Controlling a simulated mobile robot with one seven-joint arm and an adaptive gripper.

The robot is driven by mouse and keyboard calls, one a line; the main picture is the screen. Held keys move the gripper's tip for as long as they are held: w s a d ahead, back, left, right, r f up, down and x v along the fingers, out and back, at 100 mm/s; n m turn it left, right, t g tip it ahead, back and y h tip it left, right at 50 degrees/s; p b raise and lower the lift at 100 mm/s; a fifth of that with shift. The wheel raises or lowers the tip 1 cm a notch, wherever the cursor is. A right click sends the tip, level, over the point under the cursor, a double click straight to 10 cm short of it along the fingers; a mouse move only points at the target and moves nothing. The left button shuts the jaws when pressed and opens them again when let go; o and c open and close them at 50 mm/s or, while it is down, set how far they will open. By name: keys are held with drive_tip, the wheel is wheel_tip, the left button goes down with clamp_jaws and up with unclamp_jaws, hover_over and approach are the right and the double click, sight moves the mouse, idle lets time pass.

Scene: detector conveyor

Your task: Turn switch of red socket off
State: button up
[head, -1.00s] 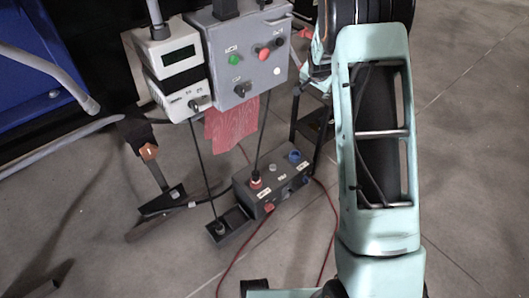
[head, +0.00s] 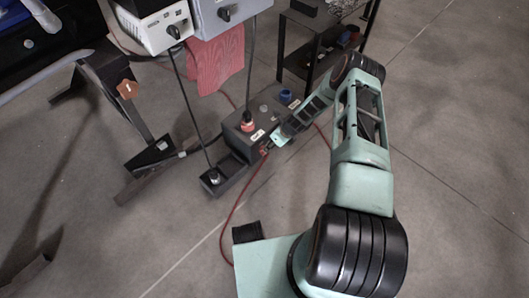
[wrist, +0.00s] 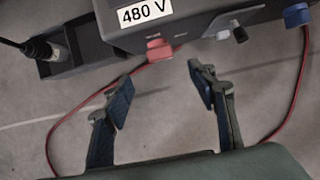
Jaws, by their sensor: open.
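The dark socket box (head: 238,138) stands on the floor in the head view, with a red socket (head: 247,124) on top and a plug and cable in it. In the wrist view the box (wrist: 195,22) carries a "480 V" label (wrist: 145,14). A red switch (wrist: 158,49) sticks out of its near face below that label. My gripper (wrist: 161,92) is open and empty. Its fingertips are apart, short of the switch, which appears between them and beyond. My gripper (head: 272,145) is close to the box front in the head view, its fingertips hard to make out.
A black knob (wrist: 238,32) and a blue switch (wrist: 297,15) sit right of the red switch. A small black tray (head: 222,177) with a plug stands left of the box. A red cable (head: 240,203) lies on the floor. A dark shelf (head: 312,48) stands behind.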

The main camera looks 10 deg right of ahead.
drive_tip(key=b+x, duration=0.4)
drive_tip(key=x, duration=0.6)
drive_tip(key=shift+d, duration=0.1)
drive_tip(key=shift+c, duration=0.4)
drive_tip(key=c, duration=1.1)
